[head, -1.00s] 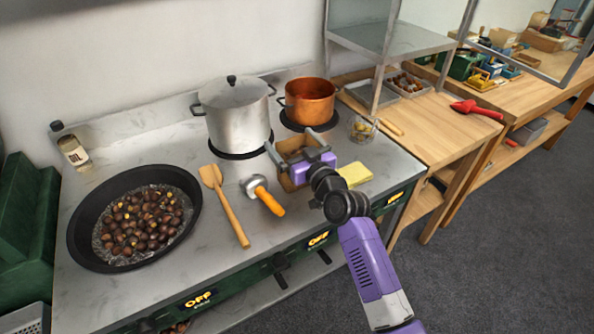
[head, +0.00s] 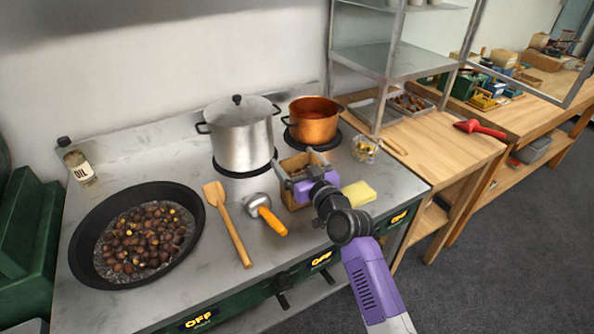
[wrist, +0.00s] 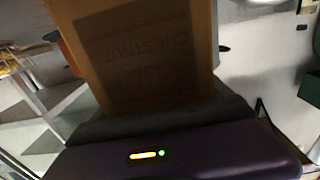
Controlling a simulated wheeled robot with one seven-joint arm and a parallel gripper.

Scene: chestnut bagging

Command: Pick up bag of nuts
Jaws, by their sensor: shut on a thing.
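A brown paper bag with an open top (head: 296,166) stands upright at the stove's right part, in front of the copper pot. In the wrist view the bag (wrist: 150,45) fills the upper middle, with dark upside-down lettering on its face. My gripper (head: 303,178) is shut on the bag, with a jaw showing across its near side. I cannot tell whether the bag's bottom touches the stove top. The bag's contents are not clear.
A black pan of chestnuts (head: 80,255), a wooden spatula (head: 230,225) and an orange-handled scoop (head: 268,215) lie to the left. A steel pot (head: 240,135) and copper pot (head: 315,122) stand behind. A yellow sponge (head: 358,193) and glass jar (head: 365,149) are right.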

